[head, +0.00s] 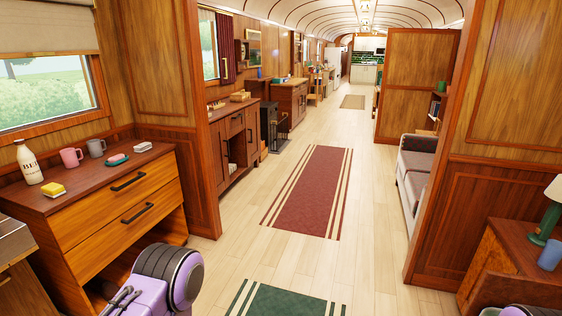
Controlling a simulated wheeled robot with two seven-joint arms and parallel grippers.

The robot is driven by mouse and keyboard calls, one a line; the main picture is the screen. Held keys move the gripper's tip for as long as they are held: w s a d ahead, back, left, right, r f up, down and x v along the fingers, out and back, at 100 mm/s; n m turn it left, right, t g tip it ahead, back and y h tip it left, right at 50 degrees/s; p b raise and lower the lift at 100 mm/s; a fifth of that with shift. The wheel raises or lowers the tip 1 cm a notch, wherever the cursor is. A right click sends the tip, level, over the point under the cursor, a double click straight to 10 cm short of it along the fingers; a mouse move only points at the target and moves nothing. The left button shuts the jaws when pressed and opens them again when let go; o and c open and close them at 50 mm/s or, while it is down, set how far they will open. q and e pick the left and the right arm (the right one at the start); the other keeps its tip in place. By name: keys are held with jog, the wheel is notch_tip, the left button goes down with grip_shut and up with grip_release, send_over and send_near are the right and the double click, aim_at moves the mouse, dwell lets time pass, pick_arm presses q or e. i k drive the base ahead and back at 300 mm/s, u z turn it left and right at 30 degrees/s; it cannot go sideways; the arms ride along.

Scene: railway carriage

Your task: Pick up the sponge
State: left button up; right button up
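A small yellow block on a pale base, which looks like the sponge (53,189), lies near the front left of the wooden dresser top (100,182). A white milk bottle (28,163) stands just behind it. Part of my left arm shows at the bottom, in front of the dresser, but its fingertips are not in view. Only a sliver of my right arm shows at the bottom right edge. Neither gripper can be seen, and neither arm touches the block.
A pink mug (71,158), a grey mug (96,148), a teal dish (117,160) and a small white block (142,147) share the dresser top. A side table with a green lamp (547,222) and blue cup (550,254) stands right. The aisle with its red rug (310,190) is clear.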

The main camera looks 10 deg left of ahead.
aim_at(52, 190)
jog(key=u, duration=0.3)
jog(key=i, duration=1.25)
jog(key=u, duration=1.45)
jog(key=i, duration=0.9)
jog(key=u, duration=0.95)
